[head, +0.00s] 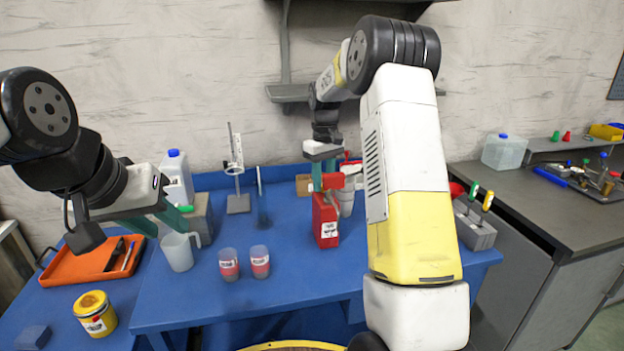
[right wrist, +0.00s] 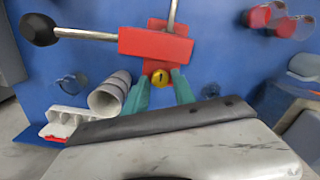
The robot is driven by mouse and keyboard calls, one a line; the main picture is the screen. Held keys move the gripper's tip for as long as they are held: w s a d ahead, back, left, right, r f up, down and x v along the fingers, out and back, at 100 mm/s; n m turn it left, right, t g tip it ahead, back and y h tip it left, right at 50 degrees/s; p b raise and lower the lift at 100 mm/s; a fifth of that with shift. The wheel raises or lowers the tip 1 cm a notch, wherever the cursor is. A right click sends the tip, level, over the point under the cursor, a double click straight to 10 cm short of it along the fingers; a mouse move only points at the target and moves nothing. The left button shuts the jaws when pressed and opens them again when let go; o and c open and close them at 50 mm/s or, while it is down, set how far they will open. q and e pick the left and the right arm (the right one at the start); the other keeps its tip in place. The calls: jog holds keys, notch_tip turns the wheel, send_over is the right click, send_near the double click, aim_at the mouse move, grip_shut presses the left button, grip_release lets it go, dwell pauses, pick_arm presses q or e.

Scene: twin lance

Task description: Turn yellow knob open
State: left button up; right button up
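The yellow knob (right wrist: 161,78) sits on a red body (right wrist: 155,43) with metal rods, in the middle of the right wrist view. My right gripper (right wrist: 161,75) has its teal fingers on either side of the knob, spread with small gaps to it; contact is not clear. In the head view the knob is hidden; my right gripper (head: 325,175) is at the top of a red container (head: 325,222) on the blue table. My left gripper (head: 158,222) is open and empty at the left, by a light grey jug (head: 178,252).
Two cups with red bands (head: 229,264) stand on the blue table (head: 290,285). An orange tray (head: 70,267) and a yellow jar (head: 95,312) are at the left. Stacked grey cups (right wrist: 108,95) stand close beside my right gripper. A metal stand (head: 237,200) is behind.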

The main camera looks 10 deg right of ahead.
grip_shut()
jog(key=shift+n, duration=0.4)
jog(key=n, duration=0.3)
jog(key=shift+n, duration=0.4)
jog(key=n, duration=0.3)
jog(key=shift+n, duration=0.3)
jog(key=n, duration=0.5)
jog(key=shift+r+n, duration=0.1)
jog(key=shift+n, duration=2.3)
jog(key=shift+o, duration=2.2)
grip_release()
